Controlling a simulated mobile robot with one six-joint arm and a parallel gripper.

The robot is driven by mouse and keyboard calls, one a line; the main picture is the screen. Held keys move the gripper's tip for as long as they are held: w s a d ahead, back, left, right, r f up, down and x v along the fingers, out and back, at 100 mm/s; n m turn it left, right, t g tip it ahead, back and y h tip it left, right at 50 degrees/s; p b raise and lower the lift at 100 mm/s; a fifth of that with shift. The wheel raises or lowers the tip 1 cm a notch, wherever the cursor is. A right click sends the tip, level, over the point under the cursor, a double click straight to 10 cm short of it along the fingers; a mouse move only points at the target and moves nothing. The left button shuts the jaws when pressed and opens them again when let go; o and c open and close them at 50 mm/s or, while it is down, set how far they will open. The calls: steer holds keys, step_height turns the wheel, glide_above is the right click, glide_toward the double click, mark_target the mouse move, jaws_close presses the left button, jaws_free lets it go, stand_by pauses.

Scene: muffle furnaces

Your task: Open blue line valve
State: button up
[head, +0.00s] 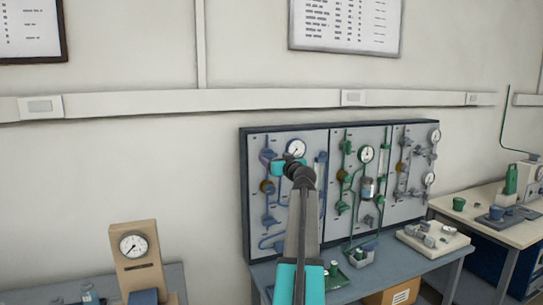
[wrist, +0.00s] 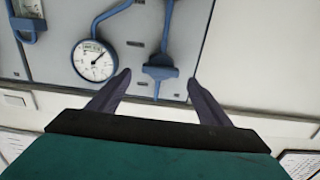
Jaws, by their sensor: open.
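The blue line runs on the left panel (head: 254,205) of the wall board. Its upper blue valve (head: 267,155) is left of a round white gauge (head: 296,148). In the wrist view, which looks upside down, a blue valve (wrist: 160,70) with a wide handle and thin stem lies between my fingers, and the gauge (wrist: 94,60) is beside it. My gripper (wrist: 160,90) is open, with one finger on each side of the valve. I see no clear contact. In the head view my arm partly hides the panel, and my gripper is in front of its upper part.
The middle panel has a green line with its own gauge (head: 366,154); the right panel has grey fittings (head: 402,167). A bench (head: 437,262) with small parts stands below. A wooden gauge stand (head: 137,262) is at the lower left.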

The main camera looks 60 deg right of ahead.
mark_target(271, 155)
steer(key=shift+p+x, duration=0.45)
steer(key=shift+x, duration=1.5)
steer(key=c, duration=1)
steer(key=shift+c, duration=0.2)
